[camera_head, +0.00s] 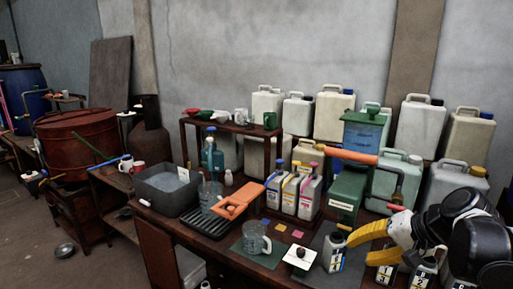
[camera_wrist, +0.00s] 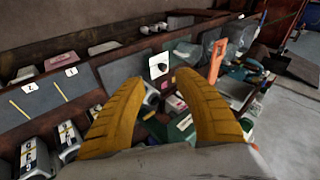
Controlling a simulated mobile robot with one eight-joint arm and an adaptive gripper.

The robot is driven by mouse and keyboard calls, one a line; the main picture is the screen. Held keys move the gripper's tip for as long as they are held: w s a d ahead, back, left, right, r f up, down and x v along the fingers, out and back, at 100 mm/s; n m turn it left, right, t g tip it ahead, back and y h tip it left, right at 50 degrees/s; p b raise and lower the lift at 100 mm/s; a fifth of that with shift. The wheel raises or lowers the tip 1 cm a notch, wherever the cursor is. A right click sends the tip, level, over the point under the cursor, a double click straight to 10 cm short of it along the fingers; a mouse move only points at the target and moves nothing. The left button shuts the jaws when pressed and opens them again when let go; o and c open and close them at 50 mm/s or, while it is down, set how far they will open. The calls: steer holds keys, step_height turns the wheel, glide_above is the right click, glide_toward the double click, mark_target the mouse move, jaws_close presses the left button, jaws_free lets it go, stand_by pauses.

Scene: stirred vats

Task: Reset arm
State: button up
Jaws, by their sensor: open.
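My gripper (camera_head: 362,244) is at the lower right in the head view, over the right part of the workbench (camera_head: 160,220). Its yellow fingers stand apart with nothing between them. In the wrist view my gripper (camera_wrist: 152,88) shows both fingers spread, pointing toward a white card with a dark knob (camera_wrist: 158,66) on the bench. In the head view the card (camera_head: 299,258) lies left of the fingers. A grey bottle with a marked label (camera_head: 334,252) stands close to the left of the fingertips; I cannot tell whether they touch.
A glass mug (camera_head: 254,240), an orange holder (camera_head: 238,200) and several small labelled jugs (camera_head: 310,194) stand on the bench. A green machine with an orange handle (camera_head: 349,190) rises behind the gripper. White canisters (camera_head: 413,127) line the wall. Open floor (camera_head: 40,240) lies at left.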

steer(key=s+a+f+n+h, duration=0.3)
steer(key=s+a+n+h, duration=0.2)
steer(key=s, duration=0.9)
steer(key=a+n, duration=0.1)
steer(key=a, duration=0.2)
steer(key=shift+a+f+t, duration=0.15)
steer(key=shift+f+t, duration=0.05)
steer(key=shift+t, duration=0.1)
